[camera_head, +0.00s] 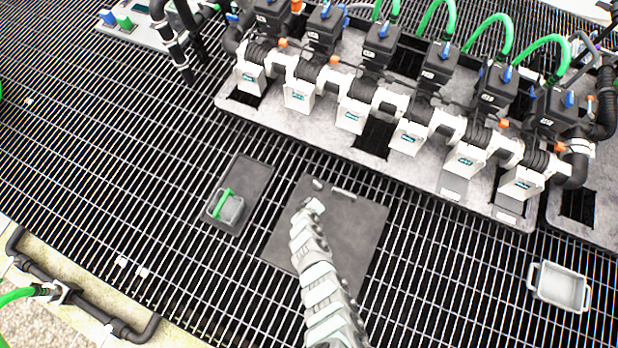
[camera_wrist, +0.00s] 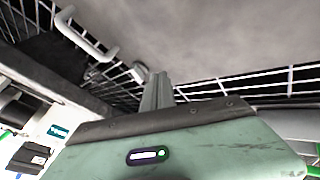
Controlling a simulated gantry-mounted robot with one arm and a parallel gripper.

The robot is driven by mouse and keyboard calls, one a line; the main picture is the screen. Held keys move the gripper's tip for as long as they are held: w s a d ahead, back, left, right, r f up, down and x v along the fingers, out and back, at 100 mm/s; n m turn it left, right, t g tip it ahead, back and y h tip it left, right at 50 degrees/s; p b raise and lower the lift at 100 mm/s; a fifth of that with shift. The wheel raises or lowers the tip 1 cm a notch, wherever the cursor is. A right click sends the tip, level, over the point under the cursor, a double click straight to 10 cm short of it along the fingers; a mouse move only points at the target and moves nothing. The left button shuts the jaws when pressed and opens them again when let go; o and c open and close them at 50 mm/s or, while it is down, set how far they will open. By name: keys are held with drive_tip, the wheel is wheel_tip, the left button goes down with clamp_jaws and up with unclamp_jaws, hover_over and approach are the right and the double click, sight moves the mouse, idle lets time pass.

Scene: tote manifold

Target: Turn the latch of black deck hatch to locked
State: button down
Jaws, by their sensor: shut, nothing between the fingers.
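The deck hatch (camera_head: 350,235) is a dark grey square plate set in the floor grating. It fills the upper part of the wrist view (camera_wrist: 225,35). A pale bar handle (camera_head: 344,193) sits near its far edge, also seen at the upper left of the wrist view (camera_wrist: 88,38). A small pale latch (camera_head: 318,184) lies left of the handle. My gripper (camera_head: 313,204) is over the hatch, just nearer than the latch. Its fingers (camera_wrist: 156,92) are shut and empty. Whether they touch the latch or hatch, I cannot tell. My arm covers part of the plate.
A smaller dark panel (camera_head: 250,185) with a grey box and green handle (camera_head: 228,205) lies to the left. A valve manifold with white blocks (camera_head: 355,117) and green hoses runs behind. A grey tote (camera_head: 560,287) stands at the right. Open grating (camera_head: 460,265) lies between.

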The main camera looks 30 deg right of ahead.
drive_tip(key=shift+v, duration=2.5)
drive_tip(key=shift+s, duration=0.1)
